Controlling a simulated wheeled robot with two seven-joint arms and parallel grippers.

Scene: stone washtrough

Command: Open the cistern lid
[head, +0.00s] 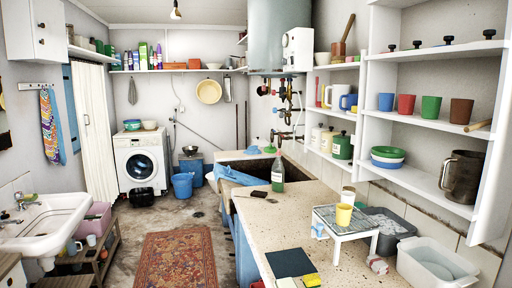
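No part of either gripper shows in the head view. I cannot make out a thing that is clearly a cistern lid. A large grey cylindrical tank (279,35) hangs at the upper middle, with its top cut off by the picture edge. Pipes and valves (283,95) run below it. The stone washtrough (262,165) stands under them with a dark basin opening. A small dark round patch (197,214) lies on the floor, too small to tell what it is.
A green bottle (277,174) and a blue cloth (238,177) are at the trough. A small table (345,221) with a yellow cup stands on the counter (290,228). A patterned rug (178,262) covers the floor in front. Blue buckets (182,186) stand farther back.

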